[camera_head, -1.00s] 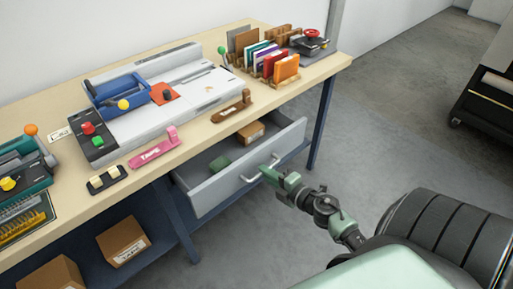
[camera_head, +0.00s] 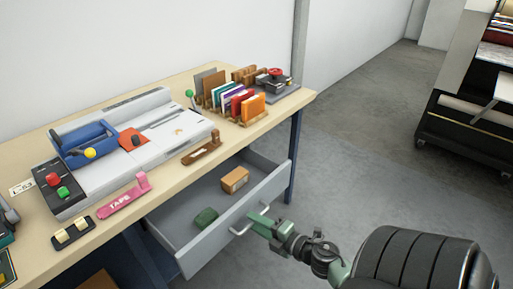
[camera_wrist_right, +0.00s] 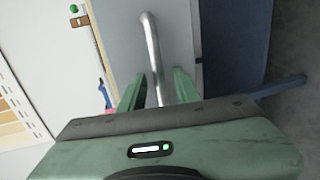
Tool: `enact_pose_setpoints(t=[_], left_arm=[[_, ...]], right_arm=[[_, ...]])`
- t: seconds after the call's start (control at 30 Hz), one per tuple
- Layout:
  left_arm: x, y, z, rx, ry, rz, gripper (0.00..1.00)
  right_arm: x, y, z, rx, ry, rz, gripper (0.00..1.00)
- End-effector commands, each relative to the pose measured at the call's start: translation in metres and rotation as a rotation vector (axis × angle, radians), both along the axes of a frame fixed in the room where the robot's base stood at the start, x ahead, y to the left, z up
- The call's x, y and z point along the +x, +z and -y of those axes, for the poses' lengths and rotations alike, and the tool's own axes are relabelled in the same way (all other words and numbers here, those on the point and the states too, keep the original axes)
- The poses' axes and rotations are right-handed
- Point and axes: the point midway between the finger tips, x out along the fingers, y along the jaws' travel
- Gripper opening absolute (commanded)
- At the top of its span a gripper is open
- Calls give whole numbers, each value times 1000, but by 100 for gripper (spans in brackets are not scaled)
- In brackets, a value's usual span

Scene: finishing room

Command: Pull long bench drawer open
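The long bench drawer (camera_head: 225,233) is pulled well out from under the bench, with its inside in view. Its bar handle (camera_head: 237,232) is on the front panel. My right gripper (camera_head: 260,219) is at the handle. In the right wrist view the metal handle (camera_wrist_right: 153,50) runs between the two green fingers of my right gripper (camera_wrist_right: 160,88). A gap seems to show on each side of the bar, so the fingers look open around it. My left gripper is not in view.
A brown box (camera_head: 235,180) and a green item (camera_head: 206,217) lie in the drawer. The bench top (camera_head: 165,187) carries a blue-handled machine, a pink tape tool and colored cards. Floor to the right is clear up to a black wheeled rack (camera_head: 465,132).

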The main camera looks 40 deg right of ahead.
Motion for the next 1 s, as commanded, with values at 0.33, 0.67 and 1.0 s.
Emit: enact_pose_setpoints(t=[0.33, 0.67, 1.0], left_arm=[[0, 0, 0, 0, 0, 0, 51], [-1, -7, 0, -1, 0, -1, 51], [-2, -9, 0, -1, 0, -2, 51]], right_arm=[[-3, 0, 0, 1, 0, 0, 33], [-53, 9, 4, 2, -1, -2, 33], [-76, 16, 6, 1, 0, 0, 33]])
